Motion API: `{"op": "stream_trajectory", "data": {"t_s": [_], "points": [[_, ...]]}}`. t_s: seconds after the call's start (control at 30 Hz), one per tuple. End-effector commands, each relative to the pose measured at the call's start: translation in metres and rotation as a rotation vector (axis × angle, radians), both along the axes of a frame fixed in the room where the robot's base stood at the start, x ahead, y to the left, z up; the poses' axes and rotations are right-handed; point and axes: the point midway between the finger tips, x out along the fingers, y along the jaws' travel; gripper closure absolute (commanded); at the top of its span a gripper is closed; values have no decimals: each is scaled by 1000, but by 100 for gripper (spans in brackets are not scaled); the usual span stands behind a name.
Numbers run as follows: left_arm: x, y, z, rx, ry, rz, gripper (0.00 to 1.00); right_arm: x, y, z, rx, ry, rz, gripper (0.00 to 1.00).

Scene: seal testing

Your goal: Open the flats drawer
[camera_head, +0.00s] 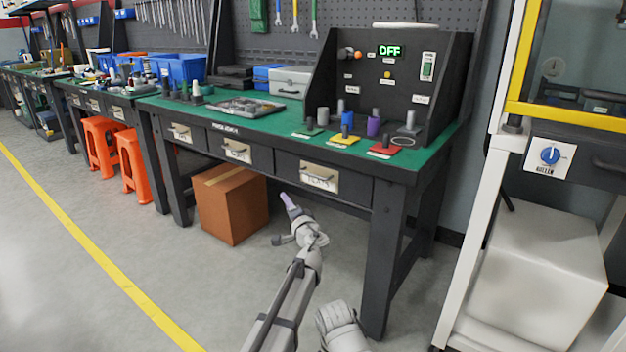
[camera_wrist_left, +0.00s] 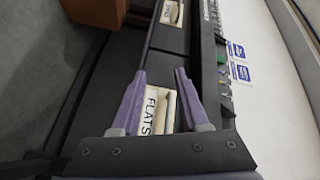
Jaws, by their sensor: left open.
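The flats drawer (camera_head: 345,186) is the right one of three drawers under the green-topped bench, and its front looks flush with the bench. My left gripper (camera_head: 288,200) is open and empty, in front of and a little below this drawer. In the left wrist view, the label reading FLATS (camera_wrist_left: 152,110) shows between the two purple fingers of the gripper (camera_wrist_left: 160,73). The fingers look apart from the handle, but the exact gap is hard to tell.
Two more labelled drawers (camera_head: 238,150) lie to the left. A cardboard box (camera_head: 233,208) stands under the bench. The bench's front right leg (camera_head: 385,260) is close to my arms. A test panel and small parts stand on the green top (camera_head: 240,121). The floor in front is clear.

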Motion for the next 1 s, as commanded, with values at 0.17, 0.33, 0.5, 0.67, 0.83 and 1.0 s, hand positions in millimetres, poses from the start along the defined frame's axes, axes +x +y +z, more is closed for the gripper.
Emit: {"op": "stream_trajectory", "data": {"t_s": [0.17,0.33,0.5,0.67,0.83,1.0], "points": [[31,-67,26,170,-68,-155,55,0,0,0,0,0,0,50],[36,-88,32,226,-86,-206,55,0,0,0,0,0,0,50],[37,-89,33,230,-87,-208,55,0,0,0,0,0,0,50],[46,-88,35,230,-87,-208,55,0,0,2,0,0,0,50],[65,-88,38,230,-87,-210,55,0,0,5,0,0,1,50],[89,-86,41,230,-87,-215,55,0,0,9,0,0,2,50]]}}
